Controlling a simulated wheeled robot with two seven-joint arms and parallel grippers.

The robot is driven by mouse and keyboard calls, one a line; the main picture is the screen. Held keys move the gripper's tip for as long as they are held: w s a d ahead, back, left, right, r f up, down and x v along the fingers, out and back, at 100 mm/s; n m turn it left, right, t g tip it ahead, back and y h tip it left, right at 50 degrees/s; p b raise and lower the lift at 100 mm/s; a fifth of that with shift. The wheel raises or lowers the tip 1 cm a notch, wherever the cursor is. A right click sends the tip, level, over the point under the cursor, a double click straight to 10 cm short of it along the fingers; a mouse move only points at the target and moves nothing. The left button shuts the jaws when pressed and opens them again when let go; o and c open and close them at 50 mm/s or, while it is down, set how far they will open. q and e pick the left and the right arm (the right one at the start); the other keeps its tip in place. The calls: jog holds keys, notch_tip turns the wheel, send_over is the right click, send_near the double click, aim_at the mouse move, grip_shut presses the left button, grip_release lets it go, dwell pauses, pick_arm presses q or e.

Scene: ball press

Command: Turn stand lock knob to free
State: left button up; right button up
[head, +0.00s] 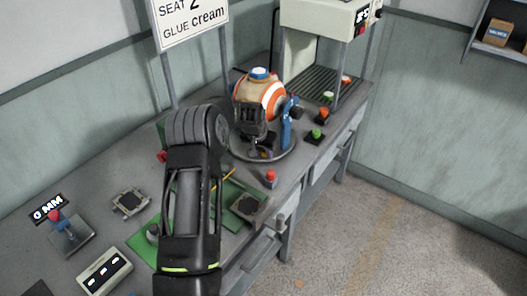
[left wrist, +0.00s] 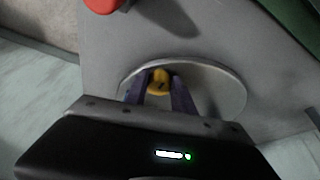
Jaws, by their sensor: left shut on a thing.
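The round metal stand (head: 284,151) is on the workbench and carries an orange, white and blue ball (head: 270,92) beside a blue upright (head: 286,132). My left gripper (head: 259,150) points down in front of the ball, over the stand's base. In the left wrist view, my left gripper (left wrist: 159,88) has its two fingers on either side of a small yellow knob (left wrist: 160,78) on the round plate (left wrist: 222,88), and is shut on it. The fingers hide the knob's sides. In the head view the knob is too hidden to make out. My right gripper is not in view.
A press (head: 296,50) stands behind the stand. Red and green buttons (head: 316,134) are to its right, and a red-topped post (head: 271,177) is in front. A green mat (head: 145,246) lies under my left arm. A sign (head: 190,20) stands at the back.

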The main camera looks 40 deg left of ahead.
pick_arm(q)
grip_shut()
jog(key=shift+w+d+f+n+y+b, duration=0.1)
jog(key=shift+n+y+b, duration=0.05)
jog(key=shift+n+b, duration=0.4)
jog(key=shift+d+f+n+y+b, duration=0.15)
jog(key=shift+n+b, duration=0.2)
jog(key=shift+b, duration=0.25)
jog(key=shift+w+n+g+y+b, duration=0.1)
jog(key=shift+n+g+y+b, duration=0.25)
jog(key=shift+n+b, duration=0.8)
jog(key=n, duration=0.1)
jog(key=n+y+b, duration=0.1)
jog(key=shift+w+d+r+n+g, duration=0.1)
jog(key=shift+d+n+g, duration=0.05)
jog(key=shift+n+g, duration=0.2)
jog(key=shift+w+r+n+g+y+b, duration=0.1)
jog(key=shift+n+g+y+b, duration=0.25)
jog(key=shift+n, duration=0.5)
jog(key=shift+r+n+g+b, duration=0.15)
jog(key=shift+n+b, duration=0.35)
jog(key=shift+n, duration=0.35)
jog(key=shift+f, duration=0.1)
